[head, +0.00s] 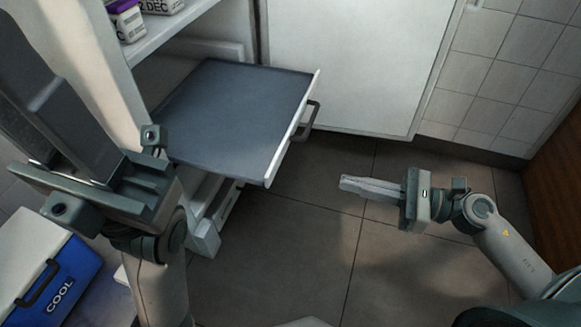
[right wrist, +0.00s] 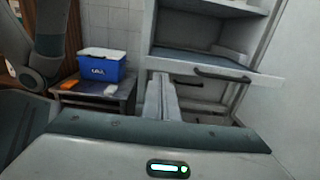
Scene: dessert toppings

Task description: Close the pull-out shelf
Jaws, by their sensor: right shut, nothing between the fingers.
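The pull-out shelf (head: 235,105) is a dark grey board with a white front, sticking out of a white cabinet. Its dark handle (head: 306,121) is on the front edge. My right gripper (head: 343,185) is shut and empty, to the right of the shelf front and apart from it, its fingers pointing at the shelf. In the right wrist view the shelf (right wrist: 198,62) and its handle (right wrist: 222,75) show beyond the shut fingers. My left gripper (head: 40,90) is large at the left of the head view; its finger gap is not clear.
A blue and white cool box (head: 62,275) stands at the lower left; it also shows on a small table in the right wrist view (right wrist: 98,68). Purple-lidded tubs (head: 127,20) sit on an upper cabinet shelf. A white door panel (head: 350,60) stands behind. The tiled floor is clear.

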